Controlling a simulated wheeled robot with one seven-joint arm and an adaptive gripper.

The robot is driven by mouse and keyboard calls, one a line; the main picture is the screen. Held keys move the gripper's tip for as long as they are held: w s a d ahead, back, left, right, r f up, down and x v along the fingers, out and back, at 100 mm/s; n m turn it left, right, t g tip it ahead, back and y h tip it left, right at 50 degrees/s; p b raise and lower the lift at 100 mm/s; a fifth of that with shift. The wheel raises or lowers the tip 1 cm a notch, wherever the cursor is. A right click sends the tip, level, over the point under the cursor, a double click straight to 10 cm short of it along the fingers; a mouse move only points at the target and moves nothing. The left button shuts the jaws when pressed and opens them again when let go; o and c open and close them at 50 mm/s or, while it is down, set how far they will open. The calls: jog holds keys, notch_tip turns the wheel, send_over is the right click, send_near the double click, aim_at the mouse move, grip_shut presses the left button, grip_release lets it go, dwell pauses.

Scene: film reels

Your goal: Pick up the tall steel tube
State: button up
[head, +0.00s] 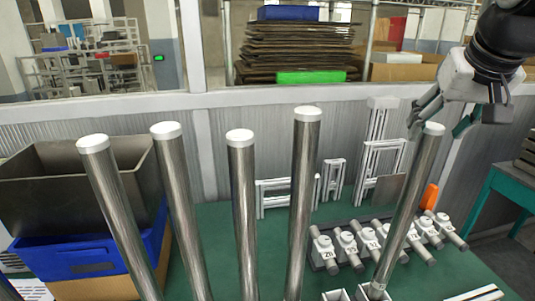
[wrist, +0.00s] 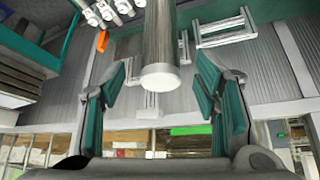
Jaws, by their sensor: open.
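Several tall steel tubes with white caps stand on the green table. The rightmost tube (head: 409,205) leans a little to the right at its top, and my gripper (head: 440,122) is at its upper end. In the wrist view this tube (wrist: 159,40) comes in from the top, with its white end (wrist: 160,78) between the two teal-padded fingers of my gripper (wrist: 165,90). The fingers are open, with a gap on both sides of the tube. The other tubes stand to the left, among them one in the middle (head: 303,190) and one at far left (head: 120,210).
A row of numbered white fittings (head: 348,248) lies behind the rightmost tube's lower part. White frames (head: 290,190) lean near the corrugated wall. A blue crate (head: 85,258) with a dark bin (head: 60,195) stands at left. An orange item (head: 429,196) is at right.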

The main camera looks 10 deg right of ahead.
jog(key=x, duration=0.3)
jog(key=shift+w+f, duration=0.2)
jog(key=shift+f, duration=0.05)
grip_shut()
